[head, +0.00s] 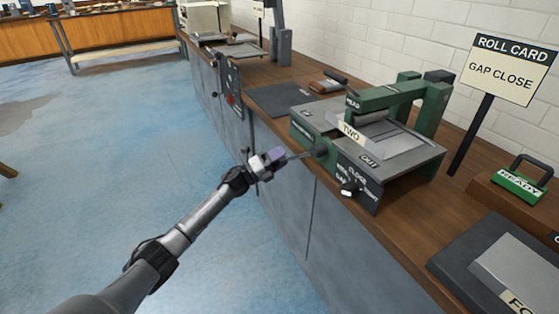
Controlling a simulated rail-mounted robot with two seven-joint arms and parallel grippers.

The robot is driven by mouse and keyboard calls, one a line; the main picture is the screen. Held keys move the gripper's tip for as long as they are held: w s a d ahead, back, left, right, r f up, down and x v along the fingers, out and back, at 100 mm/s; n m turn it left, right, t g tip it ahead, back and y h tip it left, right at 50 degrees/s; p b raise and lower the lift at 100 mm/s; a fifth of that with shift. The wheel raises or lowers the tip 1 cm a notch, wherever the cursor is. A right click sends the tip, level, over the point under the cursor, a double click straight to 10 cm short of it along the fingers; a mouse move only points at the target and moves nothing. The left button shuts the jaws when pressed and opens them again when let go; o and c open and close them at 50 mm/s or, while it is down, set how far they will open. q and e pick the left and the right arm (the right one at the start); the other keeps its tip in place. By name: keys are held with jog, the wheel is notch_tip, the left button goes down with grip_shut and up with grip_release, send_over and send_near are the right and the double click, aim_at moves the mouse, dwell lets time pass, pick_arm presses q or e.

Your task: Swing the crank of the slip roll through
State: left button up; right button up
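The slip roll (400,143) is a green and grey machine on the wooden bench, with "TWO", "OUT" and "CLOSE" labels. A round dark-green hub (320,150) sits on its left side, and a thin crank rod (301,155) sticks out from it toward the aisle. My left gripper (277,155) is at the outer end of this rod, in front of the bench. The rod's end is hidden at the fingers, so I cannot tell whether they are closed around it or only touching. My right gripper is out of view.
A black-and-white knob (348,188) is on the slip roll's front. A sign (505,68) reads "ROLL CARD GAP CLOSE". A green "READY" block (519,185) and a dark mat (470,255) lie to the right. Another dark mat (280,98) lies behind.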

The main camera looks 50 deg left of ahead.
pick_arm(q)
jog(key=shift+w, duration=0.1)
jog(key=shift+f, duration=0.15)
jog(key=shift+s+f, duration=0.1)
jog(key=shift+s, duration=0.1)
jog(key=p+v, duration=0.4)
jog(key=v, duration=0.9)
jog(key=shift+s+a+p, duration=0.2)
jog(key=shift+s+p, duration=0.05)
jog(key=shift+p, duration=0.15)
